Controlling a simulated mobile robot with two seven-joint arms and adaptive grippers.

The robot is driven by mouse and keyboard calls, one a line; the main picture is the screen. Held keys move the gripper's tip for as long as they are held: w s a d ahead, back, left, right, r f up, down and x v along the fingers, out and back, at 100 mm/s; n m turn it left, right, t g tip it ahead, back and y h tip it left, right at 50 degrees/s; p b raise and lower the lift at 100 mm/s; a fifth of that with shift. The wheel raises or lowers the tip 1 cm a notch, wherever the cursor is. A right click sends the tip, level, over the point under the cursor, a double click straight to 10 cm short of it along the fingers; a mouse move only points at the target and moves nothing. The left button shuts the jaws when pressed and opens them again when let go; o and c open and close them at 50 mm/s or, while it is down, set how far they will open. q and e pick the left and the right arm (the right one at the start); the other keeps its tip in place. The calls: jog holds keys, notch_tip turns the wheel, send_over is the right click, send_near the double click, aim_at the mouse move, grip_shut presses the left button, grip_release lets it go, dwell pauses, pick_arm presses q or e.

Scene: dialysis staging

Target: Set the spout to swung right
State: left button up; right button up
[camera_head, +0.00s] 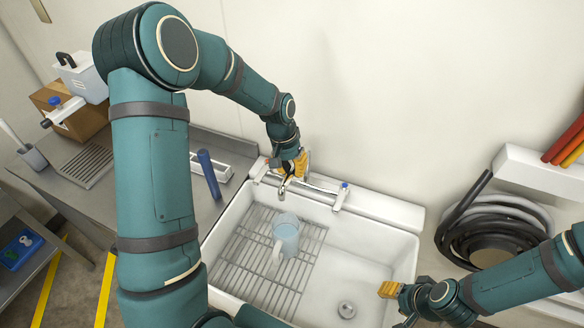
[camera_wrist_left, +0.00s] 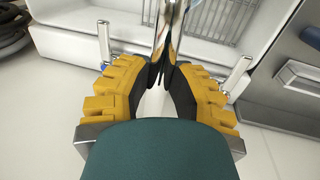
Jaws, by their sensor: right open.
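The chrome spout (camera_head: 283,188) stands at the back edge of the white sink (camera_head: 400,245) and reaches forward over the basin. My left gripper (camera_head: 294,168) is at the spout and hides part of it and its base. In the left wrist view the spout (camera_wrist_left: 163,35) runs down between the fingertips (camera_wrist_left: 162,72), whose dark pads close in on both sides of it. A tap lever with a blue cap (camera_head: 344,189) is right of the spout. My right gripper (camera_head: 390,291) is open and empty over the sink's right front part.
A pale blue jug (camera_head: 286,232) stands on the wire rack (camera_head: 250,262) in the sink. A dark blue cylindrical object (camera_head: 209,174) is on the steel counter, left of the sink. Coiled dark hoses (camera_head: 495,222) hang at the right. The basin's right half is clear around the drain (camera_head: 347,309).

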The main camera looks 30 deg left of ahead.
pick_arm(q)
grip_shut()
jog(key=shift+d, duration=0.15)
jog(key=w+d+n+t, duration=0.1)
jog(key=w+d+n, duration=0.3)
jog(key=d+n, duration=0.5)
jog(key=shift+w+n+t+y, duration=0.3)
jog(key=shift+n+y, duration=0.1)
jog(key=shift+n, duration=0.2)
